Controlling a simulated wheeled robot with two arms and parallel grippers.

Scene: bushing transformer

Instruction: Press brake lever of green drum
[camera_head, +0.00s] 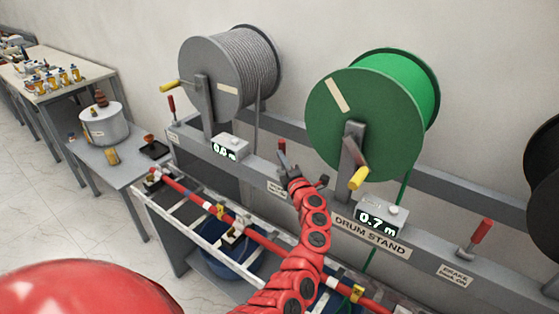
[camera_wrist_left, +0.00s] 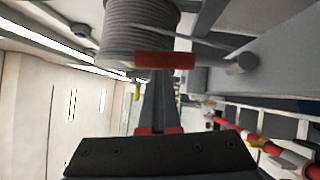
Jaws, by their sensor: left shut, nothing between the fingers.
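The green drum (camera_head: 350,122) stands upright on the drum stand (camera_head: 440,262), with a yellow-handled crank on its front. A brake lever with a red handle (camera_head: 282,146) sits left of it, largely hidden by my gripper. In the left wrist view a red lever handle (camera_wrist_left: 165,61) lies across the picture, joined to a grey pivot at its right. My left gripper (camera_head: 285,158) is shut and empty, right at this lever. In the wrist view its dark fingers point at the handle; I cannot tell whether they touch. My right gripper is not in view.
The grey drum (camera_head: 208,82) stands to the left with its own red lever (camera_head: 171,103). Another red brake lever (camera_head: 480,232) is at the right, near a black drum (camera_head: 545,170). Digital counters (camera_head: 380,213) sit on the stand.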

